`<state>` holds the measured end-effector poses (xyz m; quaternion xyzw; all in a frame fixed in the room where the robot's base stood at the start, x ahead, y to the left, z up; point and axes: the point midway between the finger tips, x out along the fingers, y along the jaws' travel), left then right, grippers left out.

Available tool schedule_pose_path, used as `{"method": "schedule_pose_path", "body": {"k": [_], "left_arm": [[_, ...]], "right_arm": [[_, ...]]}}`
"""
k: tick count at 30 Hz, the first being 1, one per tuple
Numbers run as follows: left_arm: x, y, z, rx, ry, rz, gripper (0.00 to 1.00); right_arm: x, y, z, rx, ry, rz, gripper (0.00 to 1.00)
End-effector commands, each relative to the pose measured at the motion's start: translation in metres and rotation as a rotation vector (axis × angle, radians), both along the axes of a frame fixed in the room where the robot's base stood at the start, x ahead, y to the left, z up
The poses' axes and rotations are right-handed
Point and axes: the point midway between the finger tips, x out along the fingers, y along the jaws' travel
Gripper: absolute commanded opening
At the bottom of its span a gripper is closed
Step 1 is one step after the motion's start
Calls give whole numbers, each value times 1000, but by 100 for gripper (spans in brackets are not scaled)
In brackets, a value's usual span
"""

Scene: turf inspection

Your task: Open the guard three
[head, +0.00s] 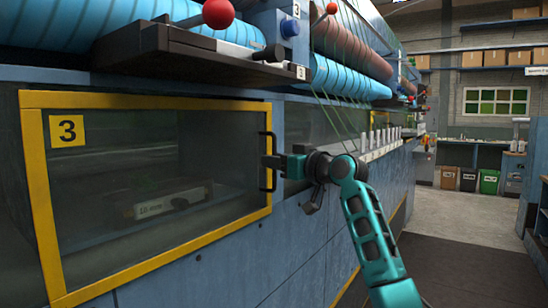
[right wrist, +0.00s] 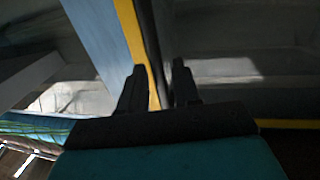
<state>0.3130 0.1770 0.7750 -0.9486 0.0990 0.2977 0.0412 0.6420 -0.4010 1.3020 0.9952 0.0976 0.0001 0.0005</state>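Guard three (head: 150,275) is a clear panel in a yellow frame, marked by a yellow "3" label (head: 67,131). It looks shut against the blue machine. Its black upright handle (head: 263,162) is on the right edge of the frame. My right gripper (head: 273,162) reaches the handle from the right. In the right wrist view, the two black fingers (right wrist: 160,82) are apart, with the dark handle bar (right wrist: 148,35) and yellow frame showing in the gap. Whether the fingers touch the bar is not clear. My left gripper is not in view.
A dark ledge (head: 185,55) with a red knob (head: 218,13) juts out above the guard. Blue rollers (head: 345,80) and white spools (head: 380,140) line the machine to the right. The floor (head: 465,220) at right is open, with bins (head: 468,180) farther back.

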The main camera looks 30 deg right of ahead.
Motion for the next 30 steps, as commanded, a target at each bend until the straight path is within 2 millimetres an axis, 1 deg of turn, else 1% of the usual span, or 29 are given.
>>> {"method": "schedule_pose_path", "body": {"k": [4, 13, 23, 30], "left_arm": [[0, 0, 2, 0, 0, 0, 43], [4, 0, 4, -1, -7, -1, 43], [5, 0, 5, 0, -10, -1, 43], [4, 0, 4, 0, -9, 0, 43]], "right_arm": [[9, 3, 0, -1, 1, 1, 32], [10, 3, 0, -1, 1, 1, 32], [10, 3, 0, -1, 1, 1, 1], [9, 2, 0, -1, 1, 1, 0]]}}
